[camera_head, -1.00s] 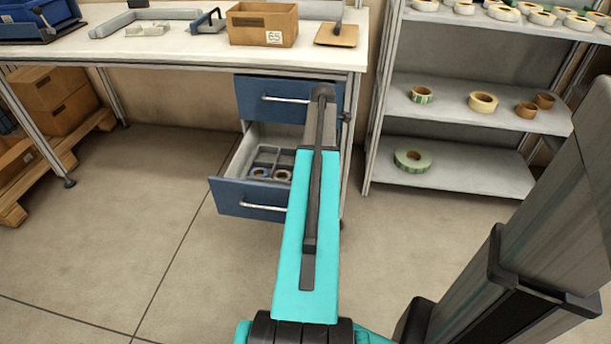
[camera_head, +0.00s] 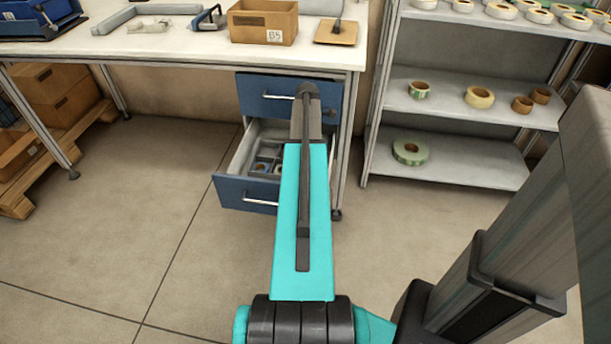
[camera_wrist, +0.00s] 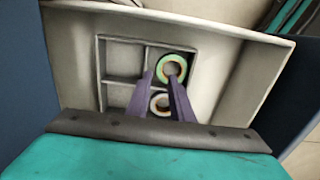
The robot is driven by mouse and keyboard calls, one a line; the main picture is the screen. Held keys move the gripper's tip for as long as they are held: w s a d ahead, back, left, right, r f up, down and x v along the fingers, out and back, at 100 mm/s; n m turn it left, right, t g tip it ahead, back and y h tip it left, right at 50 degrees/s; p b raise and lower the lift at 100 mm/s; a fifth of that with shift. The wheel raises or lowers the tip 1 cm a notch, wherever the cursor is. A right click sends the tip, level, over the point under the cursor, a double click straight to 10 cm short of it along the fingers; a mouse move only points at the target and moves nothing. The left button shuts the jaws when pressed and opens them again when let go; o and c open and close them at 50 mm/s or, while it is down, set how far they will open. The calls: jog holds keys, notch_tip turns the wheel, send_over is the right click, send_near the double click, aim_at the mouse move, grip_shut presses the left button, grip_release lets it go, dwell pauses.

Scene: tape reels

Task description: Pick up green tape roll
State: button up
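In the wrist view a green-rimmed tape roll (camera_wrist: 172,68) lies in the upper right compartment of a divided tray (camera_wrist: 122,84) inside the open drawer. My gripper (camera_wrist: 160,77) is open above the tray. Its right fingertip overlaps the lower part of this roll in the picture; the left fingertip is left of it. I cannot tell the height or any contact. A paler roll (camera_wrist: 160,104) lies in the compartment below, partly covered by the fingers. In the head view the open drawer (camera_head: 246,192) shows under the table, and my arm hides the gripper.
The shelf unit (camera_head: 455,155) at right holds more rolls, including a large green one (camera_head: 410,152). Floor in front is clear.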

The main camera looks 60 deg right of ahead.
jog(key=shift+f, duration=1)
jog(key=shift+f, duration=0.15)
jog(key=shift+f+b, duration=0.65)
jog(key=shift+f, duration=1.8)
grip_shut()
